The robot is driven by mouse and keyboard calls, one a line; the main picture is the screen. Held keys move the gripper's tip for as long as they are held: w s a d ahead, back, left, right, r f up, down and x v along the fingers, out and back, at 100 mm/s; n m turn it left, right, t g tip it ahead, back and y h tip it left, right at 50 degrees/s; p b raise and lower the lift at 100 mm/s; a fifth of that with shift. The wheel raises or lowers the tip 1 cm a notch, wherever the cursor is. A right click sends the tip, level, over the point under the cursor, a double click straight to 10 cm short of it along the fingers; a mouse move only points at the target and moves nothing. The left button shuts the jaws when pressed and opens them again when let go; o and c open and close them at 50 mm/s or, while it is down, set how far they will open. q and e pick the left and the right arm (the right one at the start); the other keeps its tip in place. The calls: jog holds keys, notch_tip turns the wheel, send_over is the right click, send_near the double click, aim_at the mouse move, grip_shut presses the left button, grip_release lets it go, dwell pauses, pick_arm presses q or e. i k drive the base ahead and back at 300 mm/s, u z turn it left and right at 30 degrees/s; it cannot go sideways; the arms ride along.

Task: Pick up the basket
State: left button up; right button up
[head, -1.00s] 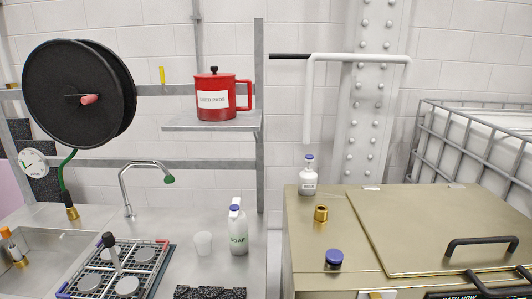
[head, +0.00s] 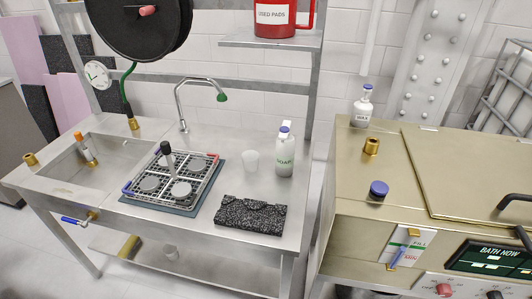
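The basket (head: 209,188) is a shallow wire-grid tray with a red corner, a blue corner and an upright dark-topped handle (head: 167,152). It sits on a dark mat (head: 187,210) on the steel sink bench, just right of the basin. Several round grey discs lie in it. Neither of my grippers shows in the head view.
The sink basin (head: 68,165) is left of the basket, with a faucet (head: 182,100) behind. A white cup (head: 251,162), a soap bottle (head: 285,155) and a black speckled block (head: 250,216) stand to its right. A brass-coloured machine (head: 365,195) stands further right, across a gap.

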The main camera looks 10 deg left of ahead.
aim_at(165, 146)
jog(key=z, duration=2.6)
jog(key=k, duration=0.9)
jog(key=u, duration=1.95)
